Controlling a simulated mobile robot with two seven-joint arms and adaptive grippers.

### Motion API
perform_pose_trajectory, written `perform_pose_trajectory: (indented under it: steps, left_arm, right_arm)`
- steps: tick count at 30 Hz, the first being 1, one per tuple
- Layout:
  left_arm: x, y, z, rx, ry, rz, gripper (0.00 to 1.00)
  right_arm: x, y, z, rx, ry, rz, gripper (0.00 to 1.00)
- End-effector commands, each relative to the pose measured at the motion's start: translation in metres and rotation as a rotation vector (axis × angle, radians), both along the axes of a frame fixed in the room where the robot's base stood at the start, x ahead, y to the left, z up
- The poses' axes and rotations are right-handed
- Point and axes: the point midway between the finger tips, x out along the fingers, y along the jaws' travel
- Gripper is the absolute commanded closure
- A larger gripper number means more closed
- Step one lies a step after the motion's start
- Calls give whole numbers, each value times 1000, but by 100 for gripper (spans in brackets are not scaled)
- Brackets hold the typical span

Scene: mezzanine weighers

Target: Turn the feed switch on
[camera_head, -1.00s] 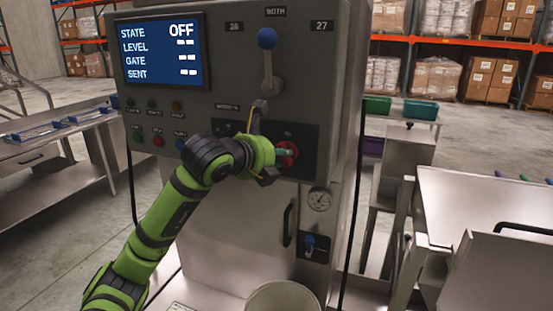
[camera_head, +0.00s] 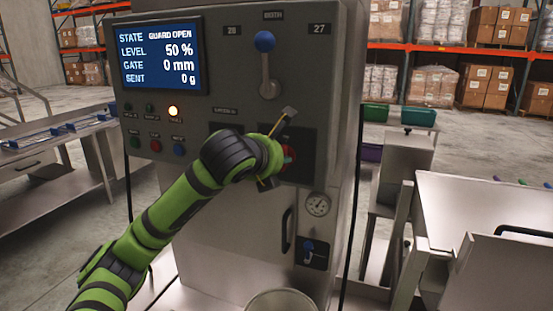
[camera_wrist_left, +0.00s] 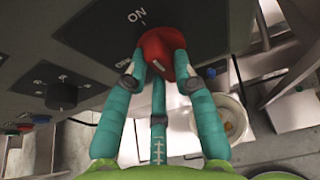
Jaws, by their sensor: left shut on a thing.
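The feed switch is a red rotary knob (camera_wrist_left: 160,45) on a dark plate in the left wrist view, with ON lettered beside it and a second label partly hidden by a finger. In the head view only a bit of the red knob (camera_head: 290,153) shows past my gripper. My left gripper (camera_wrist_left: 161,70) is shut on the knob, its teal fingers around it. The grey cabinet's screen (camera_head: 161,54) reads STATE GUARD OPEN, LEVEL 50 %, GATE 0 mm, SENT 0 g. My right gripper is not in view.
A blue-knobbed lever (camera_head: 265,42) stands above the switch. A gauge (camera_head: 317,205), a door handle (camera_head: 287,229) and a small blue valve (camera_head: 309,246) are below. A black knob (camera_wrist_left: 61,95) sits beside the switch plate. A pale bucket (camera_head: 283,301) stands in front.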

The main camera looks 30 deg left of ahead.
Motion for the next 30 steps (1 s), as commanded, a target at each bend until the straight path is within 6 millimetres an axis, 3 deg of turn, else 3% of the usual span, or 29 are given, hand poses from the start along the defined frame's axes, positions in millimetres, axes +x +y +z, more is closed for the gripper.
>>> perform_pose_trajectory:
  steps: [8, 9, 11, 23, 30]
  left_arm:
    - [0, -1, -6, 3, 17, -3, 100]
    - [0, -1, -6, 3, 17, -3, 69]
    - [0, -1, -6, 3, 17, -4, 48]
    - [-3, -1, 0, 2, 5, -2, 48]
    - [-38, -9, 16, 4, 0, -3, 48]
  right_arm:
    - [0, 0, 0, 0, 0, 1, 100]
    - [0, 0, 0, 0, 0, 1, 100]
    - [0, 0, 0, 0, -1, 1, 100]
    - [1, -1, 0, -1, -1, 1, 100]
    - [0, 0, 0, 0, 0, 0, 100]
